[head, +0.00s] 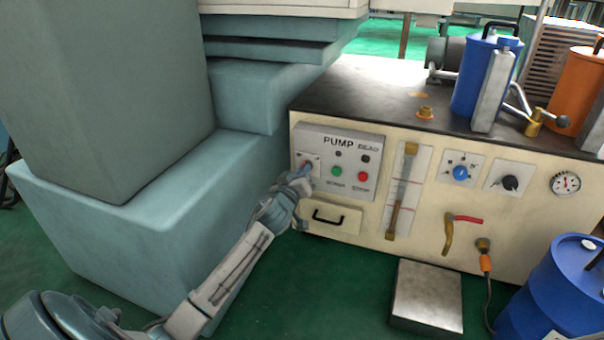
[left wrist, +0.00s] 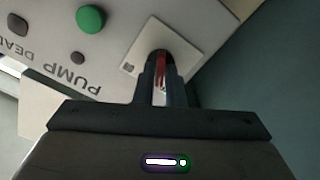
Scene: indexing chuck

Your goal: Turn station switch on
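The pump panel (head: 340,160) is a grey plate marked PUMP DEAD on the front of a cream cabinet. The station switch is at its left end, on a small pale plate (head: 307,165), with a red handle (left wrist: 162,78) in the left wrist view. My left gripper (head: 303,180) is at the switch. In the left wrist view its two dark fingers (left wrist: 161,85) are close together on either side of the red handle and look shut on it. The fingers hide much of the switch. My right gripper is not in view.
Green (head: 337,171) and red (head: 362,177) buttons sit right of the switch. Below is a drawer (head: 330,220) with a black handle. A large teal machine base (head: 160,200) stands close on the left. A metal box (head: 427,295) is on the green floor.

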